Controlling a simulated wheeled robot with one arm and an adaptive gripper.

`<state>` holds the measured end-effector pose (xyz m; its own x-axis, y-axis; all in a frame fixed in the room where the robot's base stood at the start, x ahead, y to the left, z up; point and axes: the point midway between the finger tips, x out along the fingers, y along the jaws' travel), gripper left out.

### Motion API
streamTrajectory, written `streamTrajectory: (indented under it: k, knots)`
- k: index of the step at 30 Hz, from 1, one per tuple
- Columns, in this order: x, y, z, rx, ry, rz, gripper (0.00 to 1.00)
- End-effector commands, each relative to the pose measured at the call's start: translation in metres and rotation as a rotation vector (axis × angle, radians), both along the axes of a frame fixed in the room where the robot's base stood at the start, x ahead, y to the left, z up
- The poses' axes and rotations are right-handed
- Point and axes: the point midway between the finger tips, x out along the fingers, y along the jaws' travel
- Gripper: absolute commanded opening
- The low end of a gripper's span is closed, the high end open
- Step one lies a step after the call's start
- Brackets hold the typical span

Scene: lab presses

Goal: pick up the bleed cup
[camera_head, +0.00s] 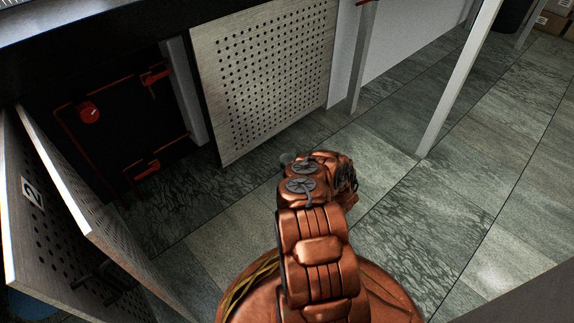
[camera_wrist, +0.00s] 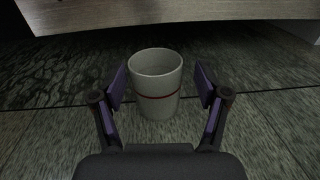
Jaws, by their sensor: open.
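The bleed cup (camera_wrist: 155,82) is a pale grey cup with a thin red band, upright on the tiled floor in the wrist view. I see into its open top, which looks empty. My gripper (camera_wrist: 160,84) is open, with one purple-padded finger on each side of the cup. A small gap shows between each finger and the cup wall. In the head view my copper-coloured arm reaches down and hides most of the gripper area; I cannot clearly make out the cup there.
A perforated panel door (camera_head: 268,75) stands open beyond my arm, its lower edge close to the floor. Another perforated door (camera_head: 60,215) stands at the left. A dark cabinet with a red knob (camera_head: 90,114) is between them. Pale posts (camera_head: 458,80) stand right; open tiled floor lies there.

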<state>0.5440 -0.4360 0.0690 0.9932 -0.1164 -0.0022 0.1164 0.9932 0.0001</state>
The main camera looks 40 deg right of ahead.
Motion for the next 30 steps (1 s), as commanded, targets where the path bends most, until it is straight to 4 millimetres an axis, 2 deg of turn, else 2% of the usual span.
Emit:
streamTrajectory:
  k: [8, 15, 23, 30]
  knots:
    - [0.023, 0.002, 0.001, -0.001, -0.003, 0.007, 0.74]
    - [0.054, -0.002, 0.001, -0.002, -0.005, 0.006, 0.74]
    - [0.058, -0.004, 0.003, 0.000, -0.002, 0.002, 0.74]
    - [0.058, -0.004, 0.003, 0.000, -0.002, 0.002, 0.51]
